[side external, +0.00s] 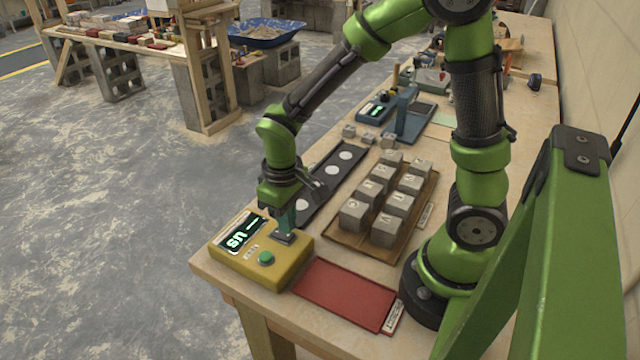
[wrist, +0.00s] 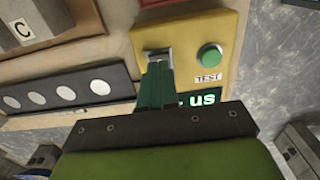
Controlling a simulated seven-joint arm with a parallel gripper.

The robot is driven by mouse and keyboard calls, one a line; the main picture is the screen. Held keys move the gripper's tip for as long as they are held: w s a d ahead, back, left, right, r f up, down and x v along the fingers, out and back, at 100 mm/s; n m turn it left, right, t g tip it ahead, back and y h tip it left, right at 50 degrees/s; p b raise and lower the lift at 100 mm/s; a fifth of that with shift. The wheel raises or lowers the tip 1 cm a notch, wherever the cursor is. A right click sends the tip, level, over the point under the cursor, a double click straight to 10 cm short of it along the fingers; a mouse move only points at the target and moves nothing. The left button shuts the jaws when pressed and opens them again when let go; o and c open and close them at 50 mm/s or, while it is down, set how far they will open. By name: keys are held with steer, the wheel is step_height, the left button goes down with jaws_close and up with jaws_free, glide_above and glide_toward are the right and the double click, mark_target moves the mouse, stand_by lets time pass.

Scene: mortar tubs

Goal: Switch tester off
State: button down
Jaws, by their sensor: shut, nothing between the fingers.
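The tester is a yellow box (side external: 240,272) at the near left corner of the bench, with a lit display (side external: 241,232) reading "us" and a green button (side external: 266,258). In the wrist view the yellow box (wrist: 225,28) fills the upper right, with the green button (wrist: 210,56) above a "TEST" label. My gripper (side external: 284,234) is shut and empty, pointing down at the box's far end. In the wrist view its fingertips (wrist: 158,62) are at a grey metal part (wrist: 157,50) on the box. I cannot tell whether they touch it. The fingers hide part of that grey part and the display.
A red tray (side external: 345,294) lies to the right of the tester. A wooden tray (side external: 335,232) holds several lettered grey cubes. A black strip with white discs (side external: 330,182) lies behind the tester. A blue device (side external: 376,108) stands farther back.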

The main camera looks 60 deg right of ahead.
steer(key=shift+f, duration=0.95)
stand_by(0.3)
steer(key=shift+r, duration=3.55)
steer(key=shift+s+a+f, duration=0.1)
steer(key=shift+s, duration=0.15)
steer(key=s+d+r+m+t+y, duration=0.1)
steer(key=s+r+m+t, duration=0.1)
steer(key=r, duration=0.4)
steer(key=s+d+r+m+t+y, duration=0.1)
steer(key=s+r+m+t, duration=0.1)
steer(key=s+r+t, duration=0.3)
steer(key=shift+d+r, duration=0.35)
steer(key=shift+r, duration=0.55)
